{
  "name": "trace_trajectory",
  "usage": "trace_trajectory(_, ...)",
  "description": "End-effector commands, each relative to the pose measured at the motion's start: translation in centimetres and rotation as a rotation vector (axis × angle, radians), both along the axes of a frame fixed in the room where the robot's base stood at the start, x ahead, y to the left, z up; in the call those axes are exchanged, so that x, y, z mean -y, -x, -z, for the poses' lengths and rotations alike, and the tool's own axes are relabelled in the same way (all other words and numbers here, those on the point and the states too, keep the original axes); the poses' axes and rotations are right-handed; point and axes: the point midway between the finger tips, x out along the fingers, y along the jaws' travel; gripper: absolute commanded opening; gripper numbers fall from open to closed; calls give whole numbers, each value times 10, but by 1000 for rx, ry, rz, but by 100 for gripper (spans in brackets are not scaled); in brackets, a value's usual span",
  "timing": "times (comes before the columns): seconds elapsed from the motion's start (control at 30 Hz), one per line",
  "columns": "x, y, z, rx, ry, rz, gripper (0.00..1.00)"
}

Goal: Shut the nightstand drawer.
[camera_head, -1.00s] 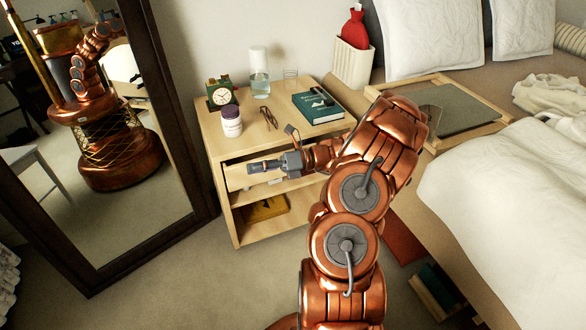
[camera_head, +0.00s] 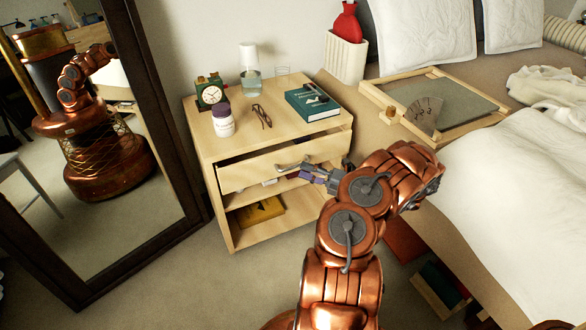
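The light wood nightstand (camera_head: 208,142) stands between the mirror and the bed. Its drawer (camera_head: 238,177) is partly open, with a dark gap showing above the front panel. My gripper (camera_head: 284,172) is at the right half of the drawer front, with its two fingers spread apart and nothing seen between them. I cannot tell whether it touches the panel. My arm hides part of the nightstand's lower right side.
On the nightstand top are a clock (camera_head: 211,95), a white jar (camera_head: 222,120), glasses (camera_head: 262,116), a carafe (camera_head: 250,82) and a teal book (camera_head: 313,104). A leaning mirror (camera_head: 165,130) stands left; the bed (camera_head: 510,185) is right. Floor (camera_head: 190,285) in front is clear.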

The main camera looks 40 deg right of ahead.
Motion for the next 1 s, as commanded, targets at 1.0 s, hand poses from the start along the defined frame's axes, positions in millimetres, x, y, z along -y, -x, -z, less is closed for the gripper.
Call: trace_trajectory(1.0,-22,-43,-7,2,1,0,8)
